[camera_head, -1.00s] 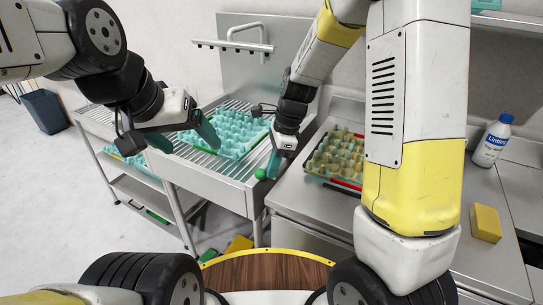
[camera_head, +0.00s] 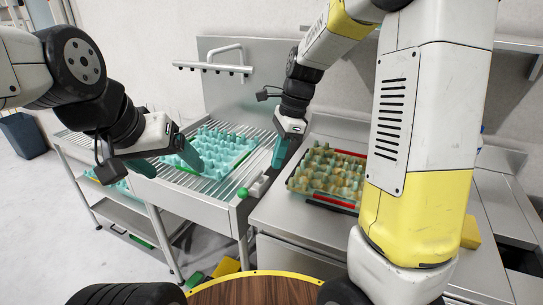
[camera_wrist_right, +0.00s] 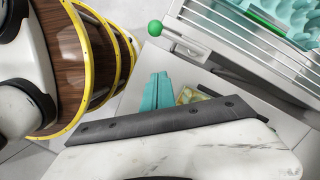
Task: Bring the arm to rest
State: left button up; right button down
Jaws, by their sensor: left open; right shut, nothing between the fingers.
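My right gripper (camera_head: 279,152) has teal fingers and hangs between the slatted sink top and the steel counter in the head view. It is shut and empty; its closed teal fingers (camera_wrist_right: 154,92) also show in the right wrist view. My left gripper (camera_head: 186,156) is open and empty, in front of the teal egg tray, and its fingers overlap the tray in the picture. The teal egg tray (camera_head: 232,150) lies on the slatted top. A second egg tray (camera_head: 335,164), yellowish with a red strip, lies on the counter to the right of my right gripper.
A green ball-shaped knob (camera_head: 242,192) sits at the slatted unit's front corner. A yellow block (camera_head: 470,232) is on the counter at the right, partly hidden by my arm. A metal faucet (camera_head: 215,66) stands behind the slats. A dark bin (camera_head: 22,135) stands at the far left.

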jog(key=s+d+r+n+t, duration=0.3)
jog(key=s+r+n, duration=0.2)
jog(key=s+n, duration=0.3)
jog(key=s+d+r+n+t, duration=0.3)
jog(key=s+r+n, duration=0.2)
jog(key=s+n, duration=0.4)
jog(key=shift+d+r+t+h, duration=0.2)
jog(key=shift+d+t+h, duration=0.1)
jog(key=shift+d, duration=0.1)
